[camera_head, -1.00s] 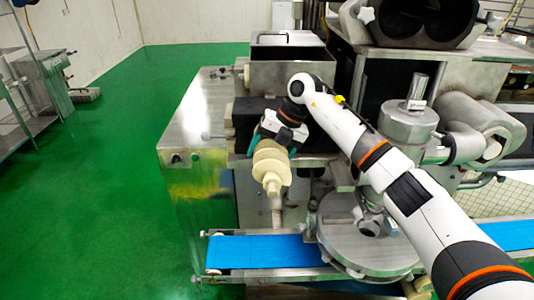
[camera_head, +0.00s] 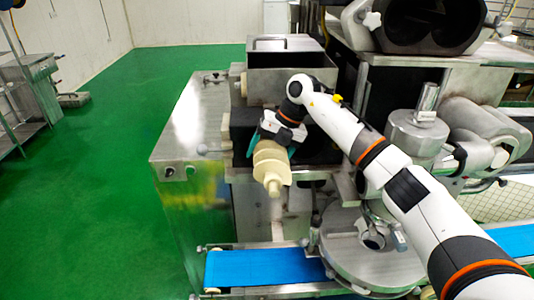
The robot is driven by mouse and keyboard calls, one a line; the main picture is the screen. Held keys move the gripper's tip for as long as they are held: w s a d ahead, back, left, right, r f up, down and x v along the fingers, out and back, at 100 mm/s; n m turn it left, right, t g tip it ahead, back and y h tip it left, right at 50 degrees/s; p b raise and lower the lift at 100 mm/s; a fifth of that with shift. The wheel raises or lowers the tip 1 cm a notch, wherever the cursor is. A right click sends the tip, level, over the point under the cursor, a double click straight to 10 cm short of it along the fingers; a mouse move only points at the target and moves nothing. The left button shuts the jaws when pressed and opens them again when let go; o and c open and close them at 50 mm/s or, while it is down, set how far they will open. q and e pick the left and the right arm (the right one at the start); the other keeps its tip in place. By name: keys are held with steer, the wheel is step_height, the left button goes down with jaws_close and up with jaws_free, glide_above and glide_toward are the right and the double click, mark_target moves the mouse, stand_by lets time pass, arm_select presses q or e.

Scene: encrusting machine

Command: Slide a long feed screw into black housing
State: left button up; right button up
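A cream-coloured feed screw (camera_head: 271,167) shows in the head view, with its narrow tip pointing down toward the viewer. My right gripper (camera_head: 271,150), on the white arm from the right, has teal fingers on both sides of the screw's far end and is shut on it. The screw is held in the air in front of the machine. The black housing (camera_head: 240,135) is behind the gripper, partly hidden by the gripper and arm. I cannot see whether the screw touches it. My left gripper is not in view.
A steel hopper box (camera_head: 285,70) stands above the housing. A blue conveyor belt (camera_head: 265,267) and a round steel turntable (camera_head: 365,255) lie below. A large steel cylinder (camera_head: 417,138) stands to the right.

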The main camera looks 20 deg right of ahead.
steer(key=shift+s+r, duration=0.15)
steer(key=o, duration=1.3)
steer(key=shift+s+r, duration=0.1)
steer(key=shift+s, duration=0.1)
steer(key=shift+c, duration=0.2)
steer(key=shift+o, duration=0.4)
steer(key=shift+w, duration=0.1)
steer(key=shift+f, duration=0.2)
steer(key=shift+r, duration=0.2)
steer(key=shift+p+v, duration=2.35)
steer(key=shift+v, duration=1.3)
